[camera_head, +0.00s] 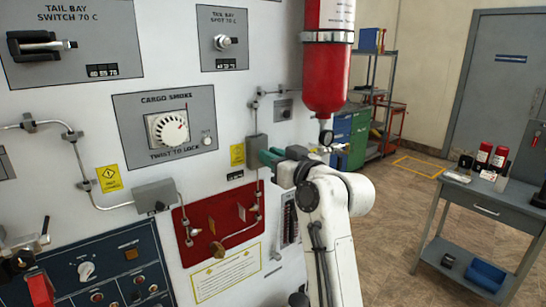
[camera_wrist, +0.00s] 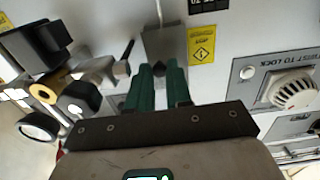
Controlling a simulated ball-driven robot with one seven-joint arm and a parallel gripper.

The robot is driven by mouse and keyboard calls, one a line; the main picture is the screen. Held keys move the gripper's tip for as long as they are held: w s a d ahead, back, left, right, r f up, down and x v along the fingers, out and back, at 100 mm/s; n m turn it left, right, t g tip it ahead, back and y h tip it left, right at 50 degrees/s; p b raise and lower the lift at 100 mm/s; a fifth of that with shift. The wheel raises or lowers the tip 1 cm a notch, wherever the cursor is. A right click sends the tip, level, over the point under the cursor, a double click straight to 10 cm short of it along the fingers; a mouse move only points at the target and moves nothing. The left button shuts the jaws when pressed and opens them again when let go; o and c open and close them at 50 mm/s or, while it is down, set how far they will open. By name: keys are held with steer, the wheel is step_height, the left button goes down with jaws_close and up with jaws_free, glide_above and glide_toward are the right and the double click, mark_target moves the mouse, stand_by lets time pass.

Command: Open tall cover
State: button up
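A tall narrow grey box (camera_head: 257,150), which appears to be the tall cover, is fixed on the white wall panel in the head view. In the wrist view, seen upside down, its grey face (camera_wrist: 165,45) lies just beyond my fingertips. My gripper (camera_head: 267,157) reaches it from the right with green fingers. In the wrist view my gripper (camera_wrist: 159,70) has its fingers a little apart, with a small dark round part between the tips. I cannot tell whether the fingers touch that part. The box's lower part is partly hidden by my gripper in the head view.
A red cylinder (camera_head: 328,75) hangs just right of the box, with a gauge and valve (camera_head: 326,138) below, close to my arm. A cargo smoke dial (camera_head: 167,130) and red plate (camera_head: 220,228) are left. Pipes run along the panel. A grey trolley (camera_head: 480,200) stands right.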

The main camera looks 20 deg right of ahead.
jaws_close()
